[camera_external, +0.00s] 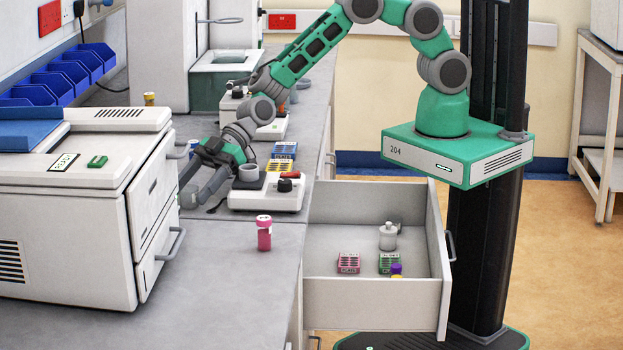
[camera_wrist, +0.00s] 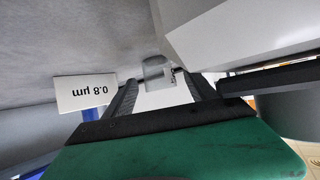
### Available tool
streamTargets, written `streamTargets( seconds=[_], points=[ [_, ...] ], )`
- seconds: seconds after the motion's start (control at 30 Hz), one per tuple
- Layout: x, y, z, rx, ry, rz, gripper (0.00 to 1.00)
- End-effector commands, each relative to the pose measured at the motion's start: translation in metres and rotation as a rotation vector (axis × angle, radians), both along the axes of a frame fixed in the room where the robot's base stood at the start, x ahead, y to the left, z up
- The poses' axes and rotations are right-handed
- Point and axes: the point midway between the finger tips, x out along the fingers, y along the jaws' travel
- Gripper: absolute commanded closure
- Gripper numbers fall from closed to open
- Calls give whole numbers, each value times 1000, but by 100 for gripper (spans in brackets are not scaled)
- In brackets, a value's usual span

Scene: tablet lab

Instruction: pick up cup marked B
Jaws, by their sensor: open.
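A small grey, see-through cup (camera_wrist: 157,70) shows in the wrist view, beyond my gripper's fingers and roughly between them. It bears a small dark mark at its right edge, too small to read, so I cannot tell if it is B. My gripper (camera_wrist: 160,85) is open, with nothing held. In the external view my gripper (camera_external: 188,197) is low over the bench, between the big white machine and a small white device. I cannot make out the cup in that view.
The white machine (camera_external: 70,215) is close on the gripper's left in the external view. The small device (camera_external: 265,199) is at its right. A pink vial (camera_external: 264,233) and an open drawer (camera_external: 350,292) are nearer.

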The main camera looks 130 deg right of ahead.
Motion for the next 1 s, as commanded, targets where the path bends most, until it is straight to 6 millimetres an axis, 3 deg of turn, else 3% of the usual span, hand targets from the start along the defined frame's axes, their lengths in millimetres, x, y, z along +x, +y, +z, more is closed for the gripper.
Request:
streamTargets(
  seconds=[0.17,0.9,1.0],
  points=[
    [0,0,0,0,0,0,36],
    [0,0,0,0,0,0,96],
    [0,0,0,0,0,0,97]
  ],
)
